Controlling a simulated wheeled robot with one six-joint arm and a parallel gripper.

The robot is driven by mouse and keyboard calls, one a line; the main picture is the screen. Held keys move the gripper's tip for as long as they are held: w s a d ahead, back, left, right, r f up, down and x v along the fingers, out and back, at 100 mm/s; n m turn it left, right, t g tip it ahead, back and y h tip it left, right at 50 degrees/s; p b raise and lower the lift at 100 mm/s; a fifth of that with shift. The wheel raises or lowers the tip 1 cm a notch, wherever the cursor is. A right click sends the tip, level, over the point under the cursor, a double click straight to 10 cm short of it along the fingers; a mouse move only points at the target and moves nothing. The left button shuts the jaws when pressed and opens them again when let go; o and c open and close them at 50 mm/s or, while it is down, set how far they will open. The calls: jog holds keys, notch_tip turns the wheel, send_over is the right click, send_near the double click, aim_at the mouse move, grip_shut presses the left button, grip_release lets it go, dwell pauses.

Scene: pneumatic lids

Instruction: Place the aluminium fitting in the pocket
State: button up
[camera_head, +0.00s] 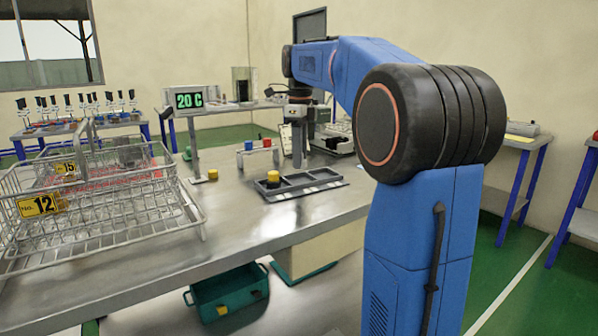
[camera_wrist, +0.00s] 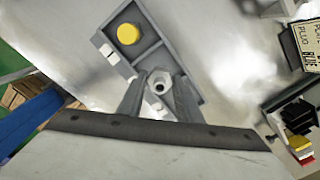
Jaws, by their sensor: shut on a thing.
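The aluminium fitting (camera_wrist: 160,84) is a small silver piece with a round hole, seen from above between my fingertips in the wrist view. My gripper (camera_wrist: 158,94) is shut on it. The grey tray with several pockets (camera_wrist: 149,40) lies beneath; it also shows in the head view (camera_head: 341,184). A yellow round piece (camera_wrist: 128,34) sits in an end pocket, the left one in the head view (camera_head: 273,176). In the head view my gripper (camera_head: 298,163) points down over the tray's far side. The fitting cannot be made out there, and its height above the tray is unclear.
Wire baskets (camera_head: 95,228) fill the bench's left side. A small rack with red and blue tops (camera_head: 257,150) is just left of my gripper. The bench front is clear.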

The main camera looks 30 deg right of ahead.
jog(key=shift+f, duration=2.3)
jog(key=shift+f, duration=0.1)
jog(key=o, duration=0.8)
notch_tip(320, 180, up, 12)
jog(key=shift+r, duration=0.15)
jog(key=shift+s, duration=0.15)
